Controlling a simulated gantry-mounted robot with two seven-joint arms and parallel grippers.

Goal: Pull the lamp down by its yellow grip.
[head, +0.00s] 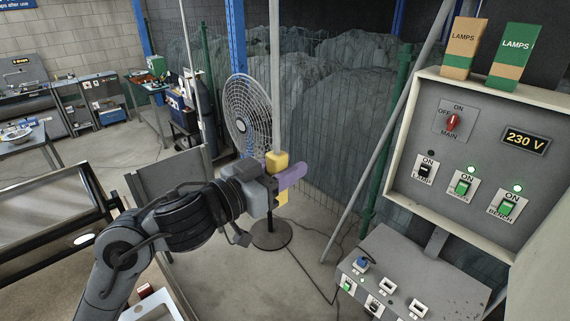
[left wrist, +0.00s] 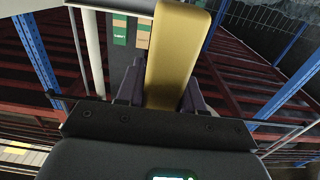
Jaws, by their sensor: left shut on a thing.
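The yellow grip (head: 277,162) sits at the lower end of a grey vertical rod (head: 275,75) in the middle of the head view. My left gripper (head: 278,180) is shut around the grip, with yellow showing above and below its fingers. In the left wrist view the yellow grip (left wrist: 174,60) stands between the two dark fingers of my left gripper (left wrist: 160,92). The lamp's head is not clearly in view. My right gripper is not in view.
A switch cabinet (head: 405,165) with a 230 V display stands on the right, two LAMPS boxes (head: 463,48) on top. A lower switch box (head: 440,282) is below it. A fan (head: 248,110) stands behind the rod. A wire mesh fence is behind.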

